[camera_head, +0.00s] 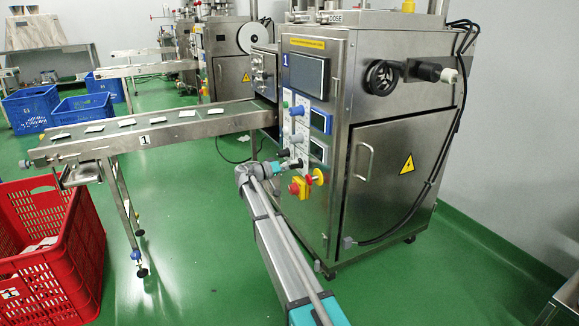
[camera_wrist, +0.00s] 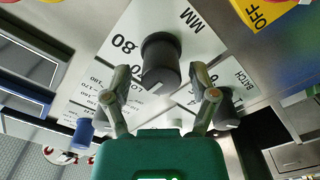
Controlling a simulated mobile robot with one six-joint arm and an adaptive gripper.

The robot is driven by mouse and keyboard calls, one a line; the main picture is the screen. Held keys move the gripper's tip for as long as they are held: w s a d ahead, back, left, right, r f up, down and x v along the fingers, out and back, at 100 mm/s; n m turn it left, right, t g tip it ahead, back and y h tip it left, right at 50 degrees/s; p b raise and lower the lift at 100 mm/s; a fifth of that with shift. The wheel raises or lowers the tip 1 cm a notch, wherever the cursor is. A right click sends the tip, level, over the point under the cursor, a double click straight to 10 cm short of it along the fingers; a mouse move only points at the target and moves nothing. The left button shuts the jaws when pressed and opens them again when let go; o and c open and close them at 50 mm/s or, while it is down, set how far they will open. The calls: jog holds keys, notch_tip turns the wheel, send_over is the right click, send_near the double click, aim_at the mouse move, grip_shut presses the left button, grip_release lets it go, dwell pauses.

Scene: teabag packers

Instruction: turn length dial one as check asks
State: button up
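A black dial knob (camera_wrist: 161,62) stands on a white scale plate printed "MM" and "80" in the wrist view. A pale pointer mark shows on its lower face. My gripper (camera_wrist: 161,80) is open, with one finger on each side of the knob and a gap to both. A second dark knob (camera_wrist: 228,108) by a "BATCH" label is partly behind the right finger. In the head view my arm reaches the control panel (camera_head: 297,143) of machine 1, and my gripper (camera_head: 284,160) is small there, close to the lower knobs. The dial's exact setting is not readable.
A yellow "OFF" plate (camera_wrist: 262,14) is at the upper right in the wrist view. A red emergency button (camera_head: 296,188) and a red-yellow knob (camera_head: 318,177) are low on the panel. A blue knob (camera_wrist: 84,132) sits at left. Conveyor 1 (camera_head: 185,131) extends left.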

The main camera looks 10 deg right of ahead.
jog(key=c, duration=0.9)
jog(key=shift+a, duration=0.45)
grip_shut()
jog(key=shift+d, duration=0.4)
jog(key=shift+d+n, duration=0.1)
jog(key=shift+n, duration=1)
jog(key=n, duration=0.5)
jog(key=shift+d+f, duration=0.1)
jog(key=n, duration=0.4)
jog(key=shift+n, duration=0.4)
jog(key=shift+f, duration=0.1)
